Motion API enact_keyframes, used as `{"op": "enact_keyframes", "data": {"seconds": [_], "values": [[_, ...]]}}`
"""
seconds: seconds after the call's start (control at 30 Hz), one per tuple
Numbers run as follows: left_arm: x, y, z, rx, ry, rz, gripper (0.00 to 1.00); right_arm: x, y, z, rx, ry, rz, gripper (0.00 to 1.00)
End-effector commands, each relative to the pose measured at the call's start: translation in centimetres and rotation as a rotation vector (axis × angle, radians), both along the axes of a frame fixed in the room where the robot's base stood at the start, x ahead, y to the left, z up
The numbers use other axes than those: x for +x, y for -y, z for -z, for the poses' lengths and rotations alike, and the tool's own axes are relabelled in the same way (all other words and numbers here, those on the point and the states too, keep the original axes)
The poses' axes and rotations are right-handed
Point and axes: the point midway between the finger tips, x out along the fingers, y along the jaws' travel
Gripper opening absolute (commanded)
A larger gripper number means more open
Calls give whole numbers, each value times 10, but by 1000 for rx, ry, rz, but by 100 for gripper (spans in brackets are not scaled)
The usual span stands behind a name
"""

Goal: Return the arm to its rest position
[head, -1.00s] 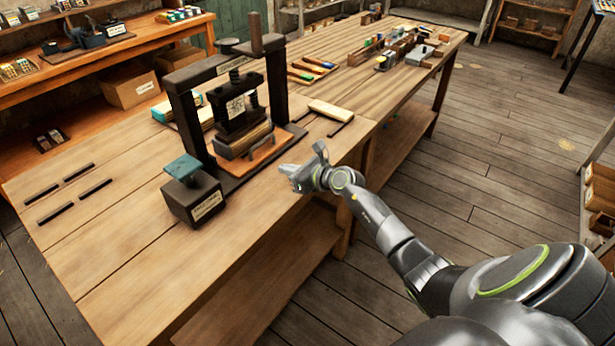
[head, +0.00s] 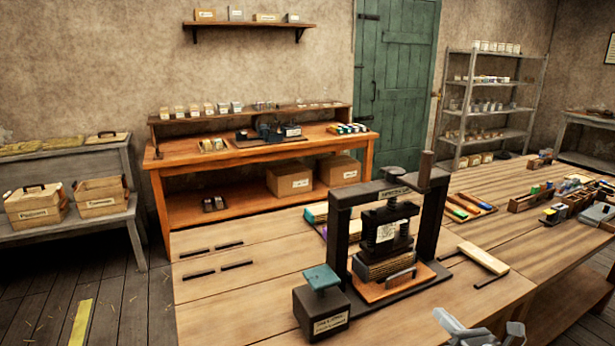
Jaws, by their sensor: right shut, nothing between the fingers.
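The dark handwheel press (head: 340,232) stands on the wooden workbench (head: 240,310). Its handwheel (head: 393,172) with an upright grip (head: 426,168) is on top. Its pressing plate (head: 389,232) sits down on a stack (head: 396,264) on an orange-brown board (head: 372,291). My right gripper (head: 446,320) is at the bottom edge of the head view, in front of the press and apart from it. It is shut and empty, and most of its arm is cut off by the frame. My left gripper is not in view.
A dark block with a teal top (head: 322,277) stands left of the press. A pale bar (head: 483,258) and thin dark rods lie to its right. Several dark strips (head: 220,267) lie at the left. Trays and small boxes (head: 530,200) occupy the bench's far right.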

Motion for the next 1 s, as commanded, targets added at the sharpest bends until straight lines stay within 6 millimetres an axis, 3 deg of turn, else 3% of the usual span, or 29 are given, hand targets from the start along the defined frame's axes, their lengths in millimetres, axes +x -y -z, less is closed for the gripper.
{"op": "enact_keyframes", "data": {"seconds": [0.13, 0.27, 0.37, 0.57, 0.67, 0.8, 1.0], "values": [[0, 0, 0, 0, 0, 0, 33, -32, 13, -28, 427, 93, 153, 0], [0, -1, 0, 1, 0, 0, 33, -64, 39, -35, 802, 134, 318, 0], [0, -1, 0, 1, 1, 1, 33, -92, 61, -27, 1082, 140, 462, 0], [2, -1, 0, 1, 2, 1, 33, -159, 87, 21, 1603, 80, 806, 0], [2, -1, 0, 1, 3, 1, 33, -199, 84, 52, 1830, 14, 1004, 0], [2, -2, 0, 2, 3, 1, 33, -251, 62, 89, 2070, -107, 1270, 0], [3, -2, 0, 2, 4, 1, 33, -309, 23, 115, 2248, -280, 1572, 0]]}}
